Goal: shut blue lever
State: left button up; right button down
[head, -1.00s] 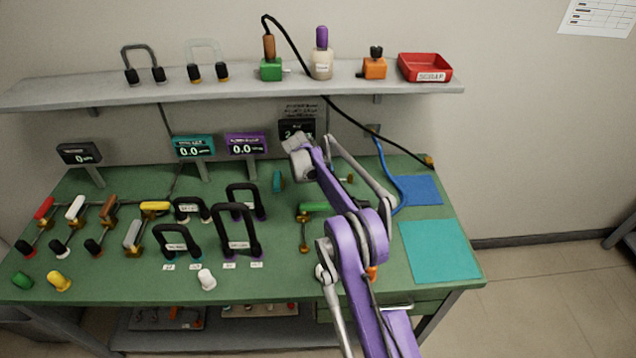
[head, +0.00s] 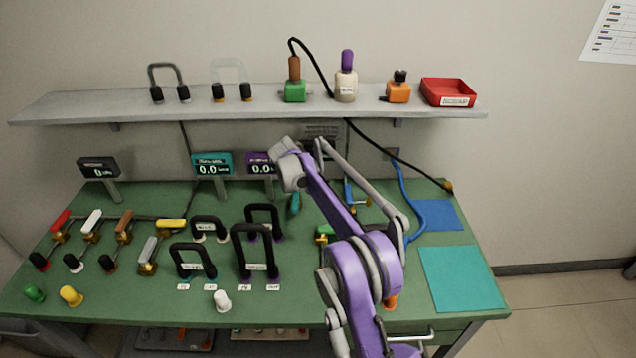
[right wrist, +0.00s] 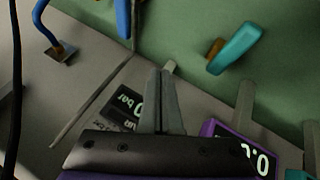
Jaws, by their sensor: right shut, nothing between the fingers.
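The blue lever (head: 348,195) stands at the back of the green bench, partly covered by my right arm in the head view. In the right wrist view the blue lever (right wrist: 123,18) is at the top edge, cut off by the frame. My right gripper (right wrist: 161,74) is shut and empty, its fingertips below the blue handle in that picture and apart from it. The gripper is hard to make out behind my arm in the head view. My left gripper is in neither view.
A teal lever (right wrist: 235,48) is right of the fingers; a green lever (head: 325,232) is partly behind my arm. Displays (head: 212,164) line the bench's back. A blue hose (head: 400,190) runs to the right of my arm. Blue and teal mats (head: 462,278) lie clear at right.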

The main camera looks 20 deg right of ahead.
jog(key=shift+s+d+r, duration=0.1)
dwell(0.4)
jog(key=s+a+r+y, duration=0.1)
jog(key=s+a+r, duration=0.2)
jog(key=s, duration=0.4)
jog(key=s+a+r+n+y, duration=0.1)
jog(key=s+a+r, duration=0.2)
jog(key=s, duration=0.5)
jog(key=s+a+r+y, duration=0.1)
jog(key=s+a+r, duration=0.2)
jog(key=s, duration=0.4)
jog(key=s+a+f+y, duration=0.1)
jog(key=s+a+f, duration=0.2)
jog(key=s, duration=0.9)
jog(key=s+a+f+n+t+y, duration=0.1)
jog(key=s+a+f, duration=0.3)
jog(key=s, duration=0.8)
notch_tip(320, 180, down, 2)
jog(key=shift+f+y, duration=0.15)
jog(key=shift+y, duration=0.35)
